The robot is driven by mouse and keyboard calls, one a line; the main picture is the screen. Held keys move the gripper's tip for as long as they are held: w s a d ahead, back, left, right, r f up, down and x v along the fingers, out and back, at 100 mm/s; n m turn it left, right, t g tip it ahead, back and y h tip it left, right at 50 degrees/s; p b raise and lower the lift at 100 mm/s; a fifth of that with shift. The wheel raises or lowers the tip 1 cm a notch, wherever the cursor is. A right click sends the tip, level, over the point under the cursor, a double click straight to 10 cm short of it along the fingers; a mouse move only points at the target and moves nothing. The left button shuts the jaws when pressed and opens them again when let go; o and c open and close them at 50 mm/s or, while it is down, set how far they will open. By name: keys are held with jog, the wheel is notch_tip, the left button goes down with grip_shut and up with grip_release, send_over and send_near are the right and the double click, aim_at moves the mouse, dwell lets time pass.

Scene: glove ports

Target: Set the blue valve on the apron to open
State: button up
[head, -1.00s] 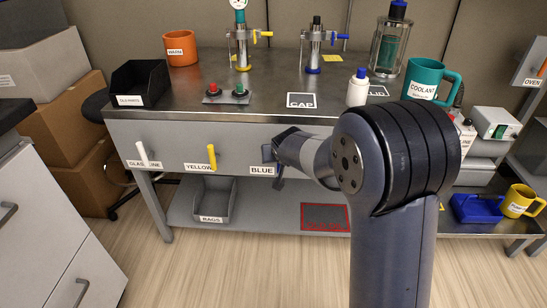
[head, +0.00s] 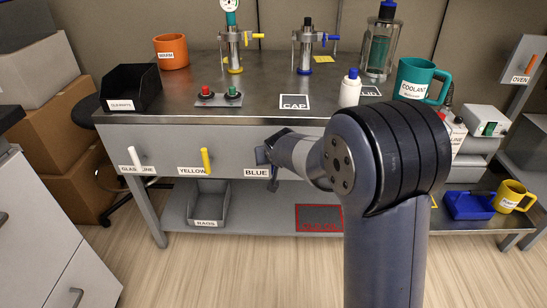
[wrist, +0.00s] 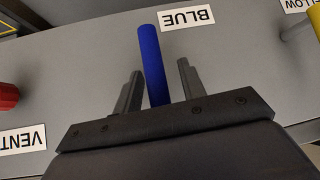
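The blue valve handle (wrist: 152,60) is a straight blue bar below the BLUE label in the wrist view, where that label (wrist: 187,18) appears upside down. My gripper (wrist: 160,88) is open, with one finger on each side of the handle and a visible gap to both. Its base hides the handle's lower end. In the head view my gripper (head: 265,156) is at the apron (head: 325,140), just above the BLUE label (head: 257,172). There the gripper and wrist mostly hide the blue valve.
On the apron, a yellow handle (head: 206,160) and a white handle (head: 134,160) stand to the left. A red knob (wrist: 7,97) with a VENT label (wrist: 20,141) shows in the wrist view. The bench top (head: 230,125) holds bottles, mugs and a black bin (head: 134,88).

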jog(key=p+v, duration=0.2)
jog(key=v, duration=0.9)
jog(key=shift+p, duration=0.4)
jog(key=shift+w+f, duration=0.1)
jog(key=shift+w, duration=0.1)
jog(key=b+x, duration=0.3)
jog(key=x, duration=0.7)
jog(key=shift+w+f, duration=0.1)
jog(key=shift+f, duration=0.2)
